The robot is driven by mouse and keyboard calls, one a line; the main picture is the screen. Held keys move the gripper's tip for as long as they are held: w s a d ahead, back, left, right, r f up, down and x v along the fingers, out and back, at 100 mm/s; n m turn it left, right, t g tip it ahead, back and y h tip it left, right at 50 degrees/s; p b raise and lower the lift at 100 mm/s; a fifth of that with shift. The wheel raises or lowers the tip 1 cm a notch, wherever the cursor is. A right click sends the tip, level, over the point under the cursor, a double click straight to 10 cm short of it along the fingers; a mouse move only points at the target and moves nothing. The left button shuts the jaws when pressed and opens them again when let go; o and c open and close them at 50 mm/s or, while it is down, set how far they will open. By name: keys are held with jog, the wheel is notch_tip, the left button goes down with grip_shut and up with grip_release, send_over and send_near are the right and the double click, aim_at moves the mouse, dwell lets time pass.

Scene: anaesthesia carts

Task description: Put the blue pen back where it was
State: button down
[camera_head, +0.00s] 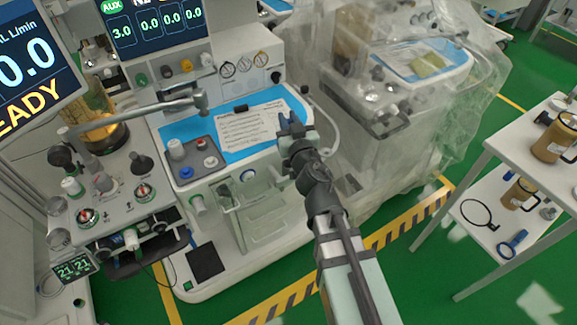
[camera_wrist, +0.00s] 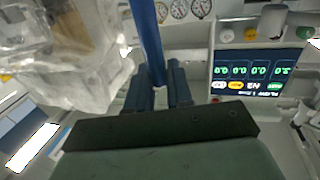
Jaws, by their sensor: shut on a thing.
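The blue pen (camera_wrist: 146,35) stands up between the fingers of my gripper (camera_wrist: 160,85) in the wrist view, and its far end leaves the top of the picture. My gripper is shut on it. In the head view my gripper (camera_head: 292,128) is over the right part of the cart's blue work surface (camera_head: 202,128), near the right edge of a printed sheet (camera_head: 245,130). The pen is hard to tell from the dark blue fingers there. I cannot tell how high the gripper is above the surface.
A grey box with knobs (camera_head: 187,160) stands on the left of the blue surface. A metal arm (camera_head: 150,108) reaches across above its left side. A plastic-covered cart (camera_head: 370,150) stands close on the right. A white shelf trolley (camera_head: 500,165) is further right.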

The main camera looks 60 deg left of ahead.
jog(key=shift+f, duration=4.95)
jog(key=c, duration=1)
grip_release()
jog(key=shift+f, duration=0.1)
